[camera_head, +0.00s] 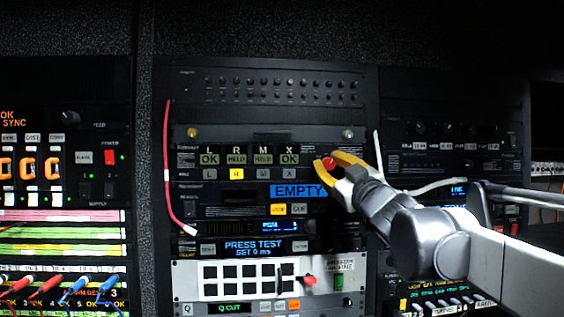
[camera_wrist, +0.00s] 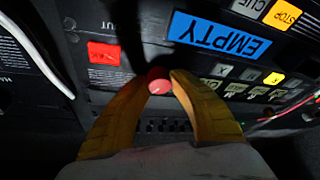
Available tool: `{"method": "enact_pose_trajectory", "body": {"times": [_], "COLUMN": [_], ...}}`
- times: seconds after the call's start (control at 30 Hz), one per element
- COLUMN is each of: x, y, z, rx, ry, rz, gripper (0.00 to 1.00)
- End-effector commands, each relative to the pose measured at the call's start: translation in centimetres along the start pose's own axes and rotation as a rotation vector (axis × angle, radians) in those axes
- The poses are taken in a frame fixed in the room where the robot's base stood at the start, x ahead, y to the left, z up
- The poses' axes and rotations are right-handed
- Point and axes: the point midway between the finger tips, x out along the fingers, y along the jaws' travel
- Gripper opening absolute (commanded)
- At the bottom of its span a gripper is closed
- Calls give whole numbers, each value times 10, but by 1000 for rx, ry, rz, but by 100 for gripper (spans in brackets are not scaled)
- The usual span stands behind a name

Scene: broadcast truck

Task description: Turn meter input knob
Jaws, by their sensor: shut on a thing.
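The meter input knob (camera_head: 328,163) is a small round red knob on the right side of the rack unit with the L, R, M, X panels. My gripper (camera_head: 330,164) has its yellow fingers on either side of the knob, closed on it. In the wrist view the red knob (camera_wrist: 159,84) sits between the two yellow fingertips (camera_wrist: 160,81), and a short pale line shows on its face. The arm reaches in from the right. The fingers hide part of the panel around the knob.
A blue EMPTY label (camera_head: 298,191) lies just below and left of the knob. A red label (camera_wrist: 104,53) is near it in the wrist view. A white cable (camera_head: 436,187) hangs right of the gripper, and a red cable (camera_head: 167,165) hangs at the rack's left.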

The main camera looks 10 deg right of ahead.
Motion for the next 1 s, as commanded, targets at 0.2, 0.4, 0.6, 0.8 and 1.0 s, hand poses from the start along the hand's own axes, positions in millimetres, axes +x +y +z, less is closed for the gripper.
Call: {"method": "enact_pose_trajectory", "body": {"times": [0.2, 0.4, 0.6, 0.8, 1.0], "x": [1, 1, 1, 1, 1], "y": [2, 1, 1, 0, -1], "z": [-2, -2, -2, -1, -1], "rx": [-170, -311, -417, -480, -503], "ry": [-5, -9, -12, -13, -14], "rz": [-71, -131, -175, -202, -212], "gripper": [0, 0, 0, 0, 0]}}
